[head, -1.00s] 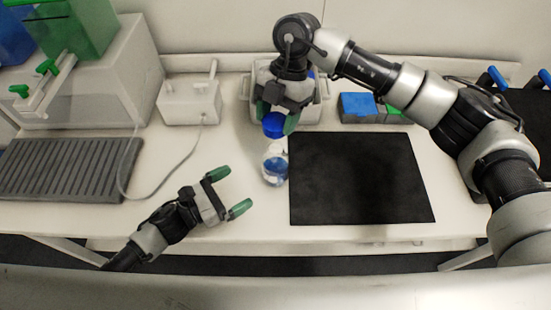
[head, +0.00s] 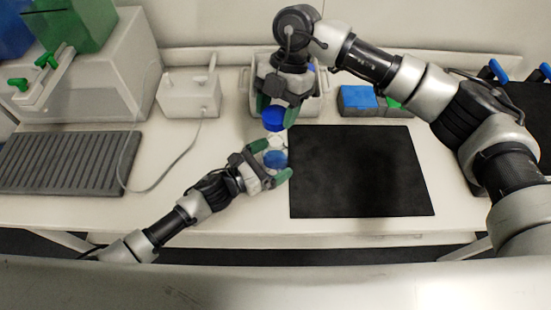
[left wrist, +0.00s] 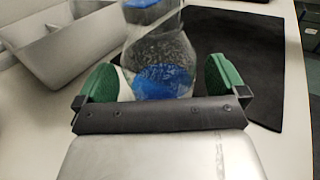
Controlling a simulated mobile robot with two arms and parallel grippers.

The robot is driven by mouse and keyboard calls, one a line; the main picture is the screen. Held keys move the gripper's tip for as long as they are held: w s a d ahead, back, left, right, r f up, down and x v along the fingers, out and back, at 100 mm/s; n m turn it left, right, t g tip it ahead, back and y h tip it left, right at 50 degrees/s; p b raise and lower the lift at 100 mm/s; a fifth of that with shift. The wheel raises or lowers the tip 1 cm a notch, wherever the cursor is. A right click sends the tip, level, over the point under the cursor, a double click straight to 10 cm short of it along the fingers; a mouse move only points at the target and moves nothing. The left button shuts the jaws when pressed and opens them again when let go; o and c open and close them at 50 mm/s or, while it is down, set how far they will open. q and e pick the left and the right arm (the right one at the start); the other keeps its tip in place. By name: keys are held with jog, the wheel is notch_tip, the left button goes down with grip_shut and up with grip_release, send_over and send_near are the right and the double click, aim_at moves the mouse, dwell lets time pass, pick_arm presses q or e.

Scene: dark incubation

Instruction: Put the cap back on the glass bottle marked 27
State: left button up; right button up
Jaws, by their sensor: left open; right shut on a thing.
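The glass bottle (head: 275,157) stands upright on the bench at the left edge of the black mat, with blue at its lower part. In the left wrist view the bottle (left wrist: 160,62) is between the two green fingertips; I cannot read a number on it. My left gripper (head: 272,163) is open with its fingers on either side of the bottle, and a gap shows at the right finger. My right gripper (head: 274,112) is shut on the blue cap (head: 274,121) and holds it above and slightly behind the bottle. The cap's underside is hidden.
The black mat (head: 360,172) lies right of the bottle. A pale bin (head: 318,105) stands behind my right gripper. A blue box (head: 358,103) is behind the mat. A dark ribbed plate (head: 65,162) and a white device with a cable (head: 190,97) are at left.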

pick_arm(q)
jog(key=shift+w+d, duration=0.25)
jog(key=shift+d, duration=0.15)
jog(key=c, duration=1.4)
jog(key=shift+o, duration=0.2)
pick_arm(e)
send_near(272, 153)
jog(key=shift+a+x, duration=0.25)
jog(key=shift+x, duration=1)
jog(key=shift+f, duration=0.85)
jog(key=shift+f, duration=0.5)
